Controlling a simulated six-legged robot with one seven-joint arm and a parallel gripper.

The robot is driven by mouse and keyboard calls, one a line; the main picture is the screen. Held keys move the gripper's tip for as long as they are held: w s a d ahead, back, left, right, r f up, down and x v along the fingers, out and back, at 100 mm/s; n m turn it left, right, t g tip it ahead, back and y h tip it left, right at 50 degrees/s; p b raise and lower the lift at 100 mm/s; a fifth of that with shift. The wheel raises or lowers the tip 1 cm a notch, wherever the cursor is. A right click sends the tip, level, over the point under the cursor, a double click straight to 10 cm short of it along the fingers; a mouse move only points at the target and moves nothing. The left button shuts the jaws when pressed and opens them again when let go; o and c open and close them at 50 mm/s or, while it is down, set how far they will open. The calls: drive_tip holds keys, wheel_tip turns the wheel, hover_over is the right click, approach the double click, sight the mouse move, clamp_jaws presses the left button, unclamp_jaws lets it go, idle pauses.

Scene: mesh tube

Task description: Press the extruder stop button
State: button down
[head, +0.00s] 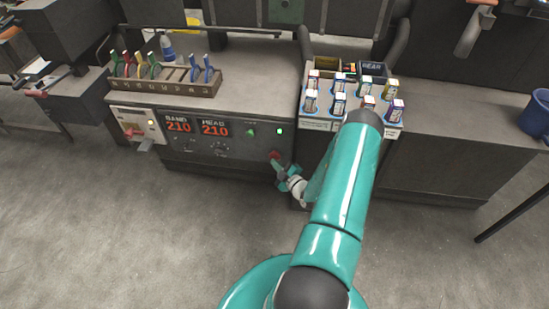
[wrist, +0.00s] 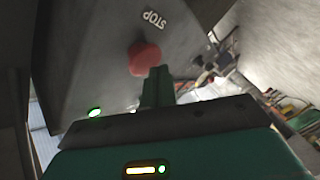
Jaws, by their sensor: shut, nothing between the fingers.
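The red stop button (wrist: 143,58) sits on a dark panel (wrist: 95,60) with the white word STOP beside it in the wrist view. In the head view the red button (head: 275,155) shows at the lower right of the control panel. My gripper (wrist: 158,75) is shut and empty, its fingertips right at the button's edge and covering a small part of it. I cannot tell whether they touch it. In the head view my gripper (head: 279,164) is just below and in front of the button.
The control panel has two displays reading 210 (head: 215,128), a green knob (head: 251,132) and a lit indicator (head: 279,131). A rack of coloured tools (head: 165,88) and a tray of small boxes (head: 318,124) stand on the bench. The floor in front is clear.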

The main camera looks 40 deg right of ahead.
drive_tip(key=shift+w+d, duration=0.5)
drive_tip(key=shift+d, duration=0.15)
idle(1.1)
drive_tip(key=shift+s+a, duration=0.75)
drive_tip(key=shift+a, duration=0.2)
drive_tip(key=shift+s+a, duration=0.8)
drive_tip(key=shift+a, duration=0.2)
drive_tip(key=shift+s+a, duration=0.75)
drive_tip(key=shift+a, duration=0.25)
drive_tip(key=shift+r, duration=0.1)
